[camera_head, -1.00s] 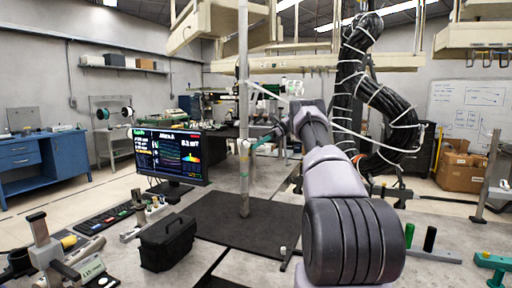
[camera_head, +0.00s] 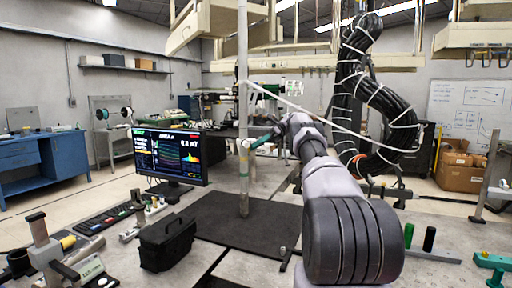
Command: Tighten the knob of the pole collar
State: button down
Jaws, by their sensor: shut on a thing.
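The pole (camera_head: 244,60) stands upright on a dark mat, left of the middle in the head view. The pole collar (camera_head: 244,146) is a small pale ring partway up the pole. Its knob is too small to make out and seems covered by my gripper.
A monitor (camera_head: 169,156) and a black case (camera_head: 167,243) stand left of the pole. A thick black hose bundle (camera_head: 385,100) hangs right of my arm. A pale cable (camera_head: 310,112) slants from the pole to the right. The dark mat (camera_head: 215,215) is mostly bare.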

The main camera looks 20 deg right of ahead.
jog(key=shift+c, duration=2.2)
grip_release()
jog(key=shift+d, duration=0.1)
